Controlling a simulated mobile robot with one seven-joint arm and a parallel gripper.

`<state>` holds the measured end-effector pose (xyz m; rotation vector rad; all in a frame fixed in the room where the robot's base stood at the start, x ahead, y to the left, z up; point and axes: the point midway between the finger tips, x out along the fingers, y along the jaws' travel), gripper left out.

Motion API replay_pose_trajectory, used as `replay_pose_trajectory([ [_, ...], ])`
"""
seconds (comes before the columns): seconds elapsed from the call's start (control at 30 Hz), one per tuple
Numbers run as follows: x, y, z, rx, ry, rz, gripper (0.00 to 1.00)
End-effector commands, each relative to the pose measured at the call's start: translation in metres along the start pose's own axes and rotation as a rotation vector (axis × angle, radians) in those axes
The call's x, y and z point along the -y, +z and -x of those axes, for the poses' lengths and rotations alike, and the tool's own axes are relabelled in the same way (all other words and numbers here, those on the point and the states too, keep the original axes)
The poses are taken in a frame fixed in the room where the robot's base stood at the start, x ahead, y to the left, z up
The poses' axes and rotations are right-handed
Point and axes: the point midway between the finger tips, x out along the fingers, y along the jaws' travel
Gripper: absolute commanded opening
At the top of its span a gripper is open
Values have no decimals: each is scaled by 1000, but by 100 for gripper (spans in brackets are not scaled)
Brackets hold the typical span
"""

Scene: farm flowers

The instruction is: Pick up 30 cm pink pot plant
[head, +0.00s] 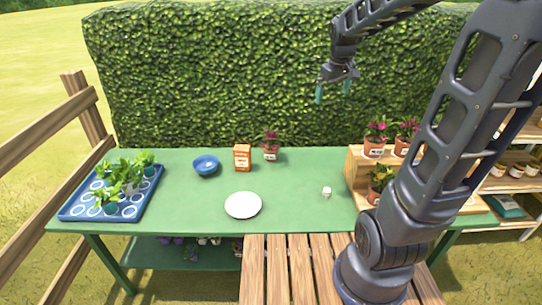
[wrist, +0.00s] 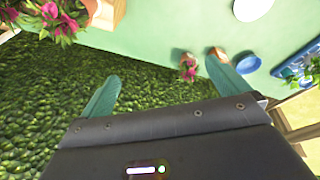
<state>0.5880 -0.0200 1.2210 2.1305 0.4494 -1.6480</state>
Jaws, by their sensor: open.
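A pink-flowered plant in a terracotta pot with a white label (head: 271,150) stands at the back of the green table, right of an orange box. It also shows in the wrist view (wrist: 187,69), between my fingers and nearer the right one. Two more pink-flowered pots stand on the wooden stand at right, one on the left (head: 375,143) and one beside it (head: 405,142). Pink blooms also show at the wrist view's top left (wrist: 65,22). I cannot read the labels or tell sizes. My gripper (head: 333,93) is open and empty, raised in front of the hedge, above and right of the table plant.
The green table (head: 300,205) carries an orange box (head: 242,158), a blue bowl (head: 206,165), a white plate (head: 243,205), a small white item (head: 327,192) and a blue seedling tray (head: 75,210). The wooden stand (head: 357,180) is at right; the hedge (head: 220,80) rises behind.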

Motion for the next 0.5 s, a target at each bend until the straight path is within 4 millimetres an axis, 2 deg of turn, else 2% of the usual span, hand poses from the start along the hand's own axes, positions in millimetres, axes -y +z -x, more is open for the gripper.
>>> replay_pose_trajectory([
  [0.1, -2, -31, -21, 20, -13, 74, 100],
  [0.27, -1, -70, -52, 42, -32, 176, 100],
  [0.5, 5, -124, -106, 72, -62, 327, 100],
])
